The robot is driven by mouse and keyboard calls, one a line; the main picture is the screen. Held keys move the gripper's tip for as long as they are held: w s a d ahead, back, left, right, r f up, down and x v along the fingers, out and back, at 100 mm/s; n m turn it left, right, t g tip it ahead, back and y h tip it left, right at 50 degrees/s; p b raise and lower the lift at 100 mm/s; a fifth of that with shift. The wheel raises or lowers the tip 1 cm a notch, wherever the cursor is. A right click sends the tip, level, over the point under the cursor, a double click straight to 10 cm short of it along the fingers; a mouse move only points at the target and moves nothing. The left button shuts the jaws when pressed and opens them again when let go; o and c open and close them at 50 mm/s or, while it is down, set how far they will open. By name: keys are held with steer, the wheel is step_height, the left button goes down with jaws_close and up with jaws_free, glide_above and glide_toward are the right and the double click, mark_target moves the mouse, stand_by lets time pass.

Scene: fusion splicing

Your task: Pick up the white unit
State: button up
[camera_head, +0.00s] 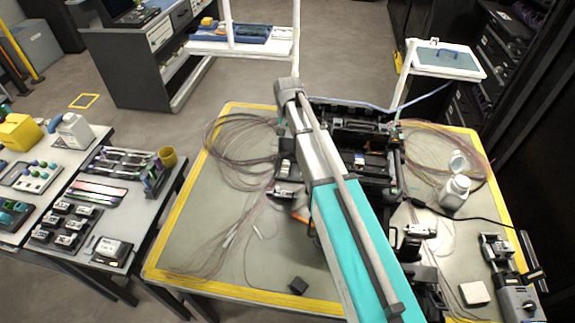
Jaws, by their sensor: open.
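Two things could be the white unit, and I cannot tell which. One is a small white block (475,293) lying flat on the front right of the yellow-edged work table (190,243). The other is a white and dark boxy unit (110,250) at the front of the left side table. My teal and grey arm crosses the middle of the work table. I cannot make out my gripper; the arm seems to hide it. Nothing is seen touching either white thing.
A black machine (376,165) stands mid-table, partly behind my arm. Loose fibre coils (235,140) lie on both sides. A white bottle (454,193) and a grey device (520,301) are at right. The table's front left is mostly clear.

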steer(key=shift+f, duration=0.15)
steer(key=b, duration=0.9)
glide_above(286, 162)
steer(key=f, duration=0.8)
steer(key=shift+w+d+f, duration=0.1)
steer(key=shift+d+f, duration=0.05)
steer(key=shift+d, duration=0.1)
steer(key=shift+f, duration=0.1)
steer(key=shift+a+f+b, duration=0.2)
steer(key=shift+f+b, duration=2.2)
steer(key=shift+f, duration=0.15)
jaws_close()
steer(key=shift+r, duration=0.25)
